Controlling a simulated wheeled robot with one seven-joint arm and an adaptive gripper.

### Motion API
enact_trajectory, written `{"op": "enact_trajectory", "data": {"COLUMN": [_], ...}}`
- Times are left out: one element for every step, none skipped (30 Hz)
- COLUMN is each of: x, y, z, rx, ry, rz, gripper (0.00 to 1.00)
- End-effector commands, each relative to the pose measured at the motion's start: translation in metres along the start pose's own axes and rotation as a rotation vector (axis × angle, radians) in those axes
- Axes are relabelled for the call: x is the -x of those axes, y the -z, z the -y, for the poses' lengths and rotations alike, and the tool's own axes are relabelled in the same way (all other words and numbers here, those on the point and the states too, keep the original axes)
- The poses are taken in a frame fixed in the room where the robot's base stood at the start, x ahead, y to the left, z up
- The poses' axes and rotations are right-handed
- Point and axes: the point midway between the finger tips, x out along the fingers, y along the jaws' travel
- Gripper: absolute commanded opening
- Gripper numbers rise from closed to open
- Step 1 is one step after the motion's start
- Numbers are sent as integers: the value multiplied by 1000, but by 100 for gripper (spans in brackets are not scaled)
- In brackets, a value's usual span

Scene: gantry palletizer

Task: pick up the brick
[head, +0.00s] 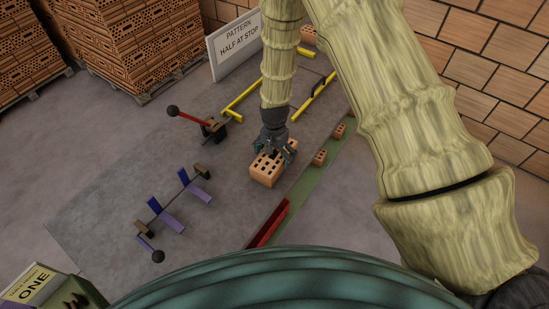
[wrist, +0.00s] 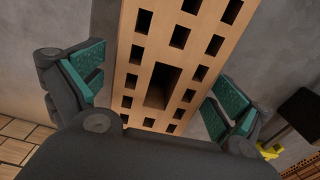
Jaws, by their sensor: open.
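The brick (head: 266,169) is orange-tan with several holes in its face and sits on the grey floor plate beside the green strip. My gripper (head: 277,149) is right over it in the head view. In the wrist view the brick (wrist: 165,70) stands between the two teal-padded fingers of my gripper (wrist: 160,88). One finger is on each side, with a gap visible at least near the right pad. The jaws are open. Whether the left pad touches the brick cannot be told. The brick's lower part is hidden by my gripper in the wrist view.
More bricks (head: 320,157) lie along the green strip (head: 318,178) at right. A red bar (head: 268,223) is in front. Yellow rails (head: 241,99) stand behind. A red-handled lever (head: 194,119) and purple plates (head: 167,217) are at left. Pallets of bricks (head: 137,50) stand at the back.

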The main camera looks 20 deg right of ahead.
Motion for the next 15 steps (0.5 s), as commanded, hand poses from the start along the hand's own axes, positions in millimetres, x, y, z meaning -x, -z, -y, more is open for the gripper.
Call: {"op": "enact_trajectory", "data": {"x": [0,-1,-1,-1,0,0,0,0,0,0,0,0,0,0,0], "y": [0,0,0,0,0,0,0,0,0,0,0,0,0,0,0], "z": [0,0,0,0,0,0,0,0,0,0,0,0,0,0,0], "rx": [0,0,0,0,0,0,-1,0,0,0,0,0,0,-1,-1], "ry": [0,1,1,1,1,1,1,1,1,1,1,1,0,0,0], "rz": [0,0,0,0,0,0,0,0,0,0,0,0,0,0,0], "gripper": [100,100,100,100,100,100,96,91,84,78,73,65,60,54,47]}}
